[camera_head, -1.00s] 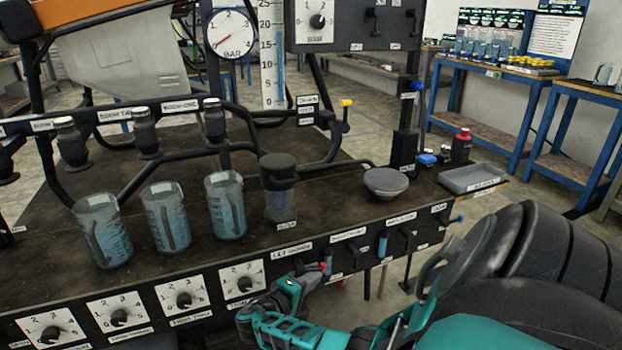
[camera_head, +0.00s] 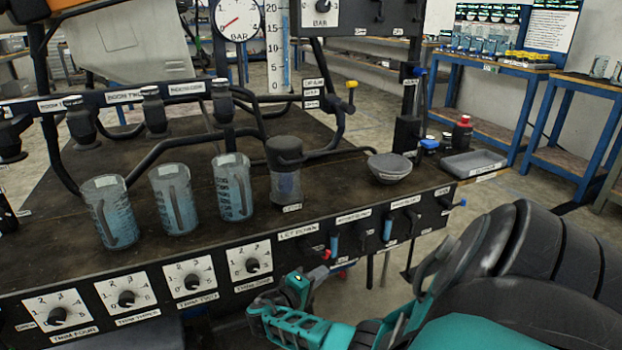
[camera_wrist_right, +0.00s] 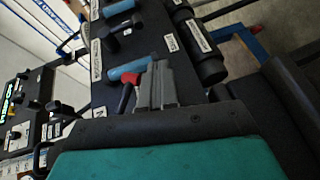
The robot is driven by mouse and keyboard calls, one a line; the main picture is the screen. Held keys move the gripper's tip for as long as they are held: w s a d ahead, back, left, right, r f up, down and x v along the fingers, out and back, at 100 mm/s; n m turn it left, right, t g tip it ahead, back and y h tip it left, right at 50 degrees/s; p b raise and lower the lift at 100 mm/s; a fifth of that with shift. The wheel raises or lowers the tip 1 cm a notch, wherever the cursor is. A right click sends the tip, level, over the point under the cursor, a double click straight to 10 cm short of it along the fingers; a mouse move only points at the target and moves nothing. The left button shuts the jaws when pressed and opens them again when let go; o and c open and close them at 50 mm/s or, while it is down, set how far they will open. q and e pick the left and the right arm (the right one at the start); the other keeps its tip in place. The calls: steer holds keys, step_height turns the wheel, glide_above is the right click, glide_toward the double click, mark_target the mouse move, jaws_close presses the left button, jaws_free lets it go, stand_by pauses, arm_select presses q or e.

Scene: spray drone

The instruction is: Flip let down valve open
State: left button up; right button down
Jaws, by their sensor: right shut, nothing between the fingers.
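The let down valve (camera_head: 326,254) is on the black front panel, below the "LET DOWN" label. Its dark body is small, and its lever has a red tip. In the right wrist view the red tip (camera_wrist_right: 127,98) shows just left of the fingers, close to them; contact cannot be told. My right gripper (camera_head: 318,272) is shut and empty, just below and in front of the valve in the head view. Its grey fingers (camera_wrist_right: 155,85) point at the panel in the right wrist view and hide part of it. My left gripper is not in view.
A blue-handled valve (camera_head: 334,244) sits close to the right of the red lever, with more valves further right. Dial knobs (camera_head: 252,265) line the panel to the left. Jars (camera_head: 233,187) and a grey bowl (camera_head: 389,168) stand on the bench top.

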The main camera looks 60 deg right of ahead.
steer(key=w+a+f, duration=0.1)
steer(key=a+f, duration=0.1)
steer(key=a, duration=0.8)
